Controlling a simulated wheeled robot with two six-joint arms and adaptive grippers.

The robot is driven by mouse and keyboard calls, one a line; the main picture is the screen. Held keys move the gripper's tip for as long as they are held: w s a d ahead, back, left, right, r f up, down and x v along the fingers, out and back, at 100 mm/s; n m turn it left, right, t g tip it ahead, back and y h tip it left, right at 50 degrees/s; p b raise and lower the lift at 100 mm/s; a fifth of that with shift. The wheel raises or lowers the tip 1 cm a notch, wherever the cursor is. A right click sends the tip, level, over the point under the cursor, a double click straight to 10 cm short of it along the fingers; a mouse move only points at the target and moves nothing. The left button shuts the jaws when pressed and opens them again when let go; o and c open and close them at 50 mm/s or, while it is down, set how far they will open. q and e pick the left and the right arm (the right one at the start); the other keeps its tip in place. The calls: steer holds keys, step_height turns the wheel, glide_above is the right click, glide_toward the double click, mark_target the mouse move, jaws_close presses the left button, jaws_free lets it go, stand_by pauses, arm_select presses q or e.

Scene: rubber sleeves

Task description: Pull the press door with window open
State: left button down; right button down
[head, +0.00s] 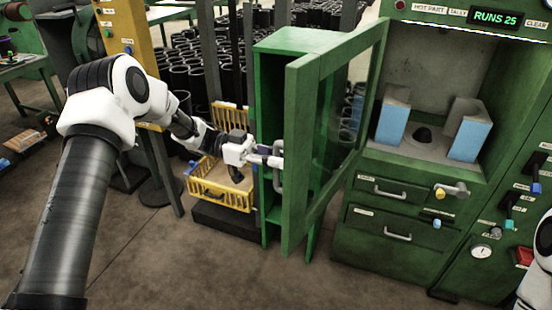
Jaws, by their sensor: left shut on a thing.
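The press door with window (298,155) is a green framed door with a dark see-through pane (337,115). It stands swung out from the green press, with its free edge towards me and to the left. A grey vertical bar handle (278,170) is on its edge side. My left gripper (271,160) is shut on the door handle; its fingertips are partly hidden against the handle and door edge. Of my right arm only a white part (538,270) shows at the lower right edge; its gripper is out of view.
The press's open chamber (425,110) holds two blue-and-grey blocks, with drawers (385,195) below. A green cabinet (290,42) stands behind the door. Yellow baskets (222,190) stand left of it, with many black sleeves (190,80) behind. The floor in front is clear.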

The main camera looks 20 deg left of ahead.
arm_select(q)
steer(key=shift+a, duration=0.25)
steer(key=shift+d, duration=0.1)
steer(key=c, duration=1.1)
jaws_free()
steer(key=shift+c, duration=0.2)
steer(key=a, duration=1.2)
